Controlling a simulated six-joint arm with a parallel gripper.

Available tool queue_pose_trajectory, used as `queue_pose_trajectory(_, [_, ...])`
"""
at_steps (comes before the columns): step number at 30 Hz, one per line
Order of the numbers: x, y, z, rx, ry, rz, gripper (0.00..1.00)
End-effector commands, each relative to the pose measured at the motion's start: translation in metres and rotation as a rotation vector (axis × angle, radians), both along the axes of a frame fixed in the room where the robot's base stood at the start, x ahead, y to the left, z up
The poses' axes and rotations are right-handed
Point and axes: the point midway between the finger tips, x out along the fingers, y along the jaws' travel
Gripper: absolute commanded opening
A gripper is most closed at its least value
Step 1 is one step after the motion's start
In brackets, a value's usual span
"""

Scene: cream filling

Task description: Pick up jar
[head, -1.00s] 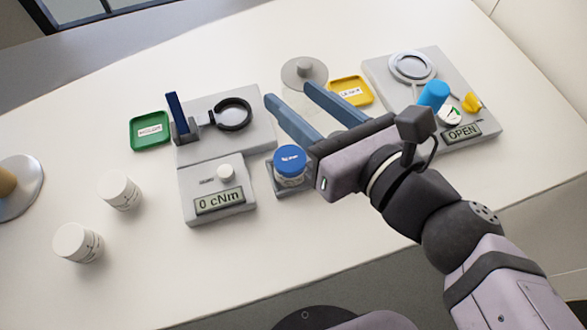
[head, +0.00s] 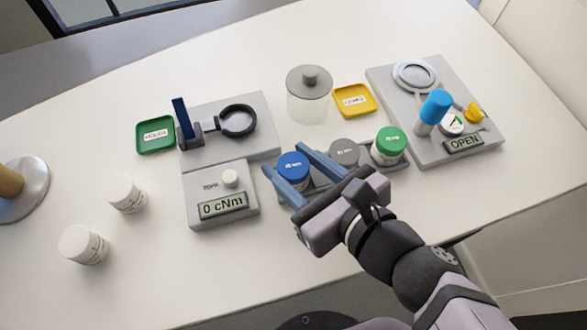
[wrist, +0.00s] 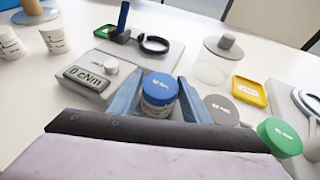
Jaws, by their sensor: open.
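A jar with a blue lid (head: 293,166) stands in a grey holder and also shows in the wrist view (wrist: 159,90). My gripper (head: 286,158) is open, its two blue fingers on either side of this jar. In the wrist view the jar sits between the fingers (wrist: 156,92); whether they touch it I cannot tell. A jar with a grey lid (head: 344,152) and a jar with a green lid (head: 389,143) stand to the right in the same row. Two white jars (head: 125,194) (head: 83,245) stand apart at the left.
The torque device (head: 221,208) reading "0 cNm" is just left of the gripper. A clear lidded container (head: 309,97), a yellow tray (head: 355,99) and a green tray (head: 155,134) lie behind. The "OPEN" station (head: 405,100) stands at the right.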

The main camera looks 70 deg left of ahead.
Motion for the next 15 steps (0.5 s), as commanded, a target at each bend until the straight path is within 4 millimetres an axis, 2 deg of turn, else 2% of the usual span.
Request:
queue_pose_trajectory(9, [-0.009,0.025,-0.013,-0.001,-0.001,0.000,0.43])
queue_pose_trajectory(15, [-0.011,0.032,-0.015,0.000,-0.002,-0.001,0.43])
